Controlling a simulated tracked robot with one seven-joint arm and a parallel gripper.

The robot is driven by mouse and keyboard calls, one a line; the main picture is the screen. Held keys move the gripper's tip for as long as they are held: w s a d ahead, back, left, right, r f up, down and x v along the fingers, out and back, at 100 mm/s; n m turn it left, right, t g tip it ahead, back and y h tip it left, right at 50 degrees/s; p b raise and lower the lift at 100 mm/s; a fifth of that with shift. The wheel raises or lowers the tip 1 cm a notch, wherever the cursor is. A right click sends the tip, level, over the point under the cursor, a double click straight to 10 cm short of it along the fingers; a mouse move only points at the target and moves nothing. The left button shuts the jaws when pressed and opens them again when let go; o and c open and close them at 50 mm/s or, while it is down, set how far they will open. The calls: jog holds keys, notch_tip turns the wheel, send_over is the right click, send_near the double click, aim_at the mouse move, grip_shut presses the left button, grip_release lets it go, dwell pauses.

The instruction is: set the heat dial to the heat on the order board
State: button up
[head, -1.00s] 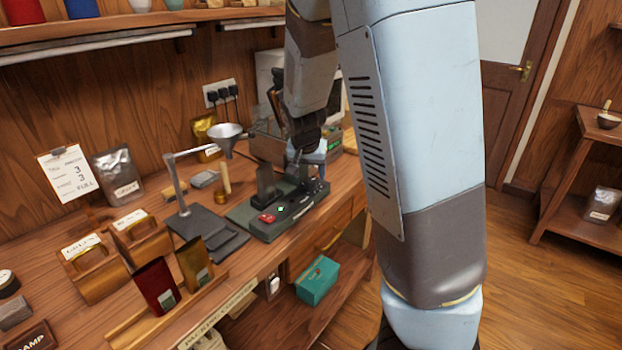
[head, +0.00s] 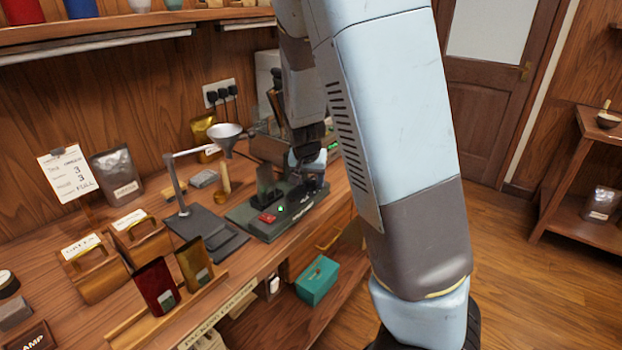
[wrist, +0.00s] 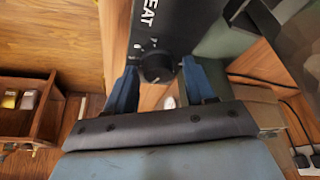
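The heat dial (wrist: 157,67) is a round black knob on a dark panel (wrist: 160,22) whose visible letters read "EAT" in the wrist view. My gripper (wrist: 160,84) is open, with one blue finger on each side of the dial and a gap showing beside it. The dial's setting is too small to read. In the head view my gripper (head: 309,163) is at the right end of the dark green sealing machine (head: 249,223), partly hiding the dial. The order board (head: 68,176) is a white sheet at the left with two 3s and "FULL"; its row labels are blurred.
The machine carries a red part (head: 267,218) and a lit green light (head: 281,209). A funnel stand (head: 175,185) is close on its left. Tea pouches (head: 155,286) and wooden boxes (head: 95,268) stand further left. A teal box (head: 317,280) is on the lower shelf.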

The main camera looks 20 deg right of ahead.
jog(key=c, duration=0.8)
jog(key=shift+n, duration=0.3)
jog(key=o, duration=1)
jog(key=shift+r, duration=0.1)
jog(key=shift+v, duration=6.75)
jog(key=shift+s+d, duration=0.1)
jog(key=shift+s, duration=0.05)
